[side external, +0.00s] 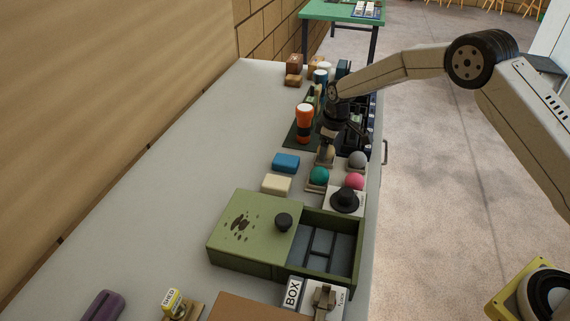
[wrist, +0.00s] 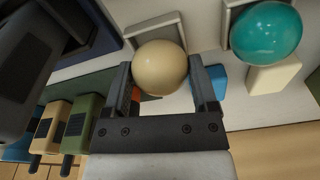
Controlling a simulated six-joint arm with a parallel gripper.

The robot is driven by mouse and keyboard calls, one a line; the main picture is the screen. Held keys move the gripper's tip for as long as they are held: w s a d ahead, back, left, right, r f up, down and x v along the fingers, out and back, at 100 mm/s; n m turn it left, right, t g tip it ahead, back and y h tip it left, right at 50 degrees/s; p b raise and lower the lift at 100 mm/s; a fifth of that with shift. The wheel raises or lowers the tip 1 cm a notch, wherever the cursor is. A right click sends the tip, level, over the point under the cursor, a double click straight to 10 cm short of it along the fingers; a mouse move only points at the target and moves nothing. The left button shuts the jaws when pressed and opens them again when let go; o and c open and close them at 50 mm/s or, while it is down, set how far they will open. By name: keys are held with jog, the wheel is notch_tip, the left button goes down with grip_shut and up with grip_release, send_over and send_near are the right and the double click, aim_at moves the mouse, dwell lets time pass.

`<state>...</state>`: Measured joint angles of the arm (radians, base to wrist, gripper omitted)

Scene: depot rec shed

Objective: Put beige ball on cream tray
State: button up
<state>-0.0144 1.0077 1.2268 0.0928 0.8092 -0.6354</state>
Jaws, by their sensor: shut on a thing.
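The beige ball (wrist: 160,67) sits between the two fingers of my gripper (wrist: 163,88) in the wrist view, and the gripper is shut on it. A pale square bracket-like holder (wrist: 152,27) shows just behind the ball; I cannot tell whether they touch. In the side view my gripper (side external: 327,147) is low over the table, close to the teal ball, and mostly hides the beige ball. I cannot pick out a cream tray with certainty.
The teal ball (side external: 318,176), grey ball (side external: 357,158) and pink ball (side external: 354,181) stand close by. Blue (side external: 286,162) and cream (side external: 276,184) blocks lie left. An orange-and-black torch (side external: 304,122) stands behind. A green box (side external: 240,232) is nearer.

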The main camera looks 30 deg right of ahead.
aim_at(332, 147)
jog(key=shift+f, duration=0.5)
jog(key=o, duration=1.3)
jog(key=shift+c, duration=0.2)
jog(key=shift+r, duration=0.15)
notch_tip(332, 147, up, 13)
jog(key=s, duration=0.1)
jog(key=shift+d, duration=0.4)
jog(key=shift+s, duration=0.15)
jog(key=s+f+m, duration=0.1)
jog(key=s+m, duration=0.2)
jog(key=s, duration=1.1)
jog(key=s+d+f+m+t, duration=0.1)
jog(key=s+f+m, duration=0.1)
jog(key=s, duration=1.3)
jog(key=shift+s+m+h, duration=0.25)
jog(key=shift+m+h, duration=0.15)
jog(key=shift+m, duration=0.5)
jog(key=shift+d, duration=0.1)
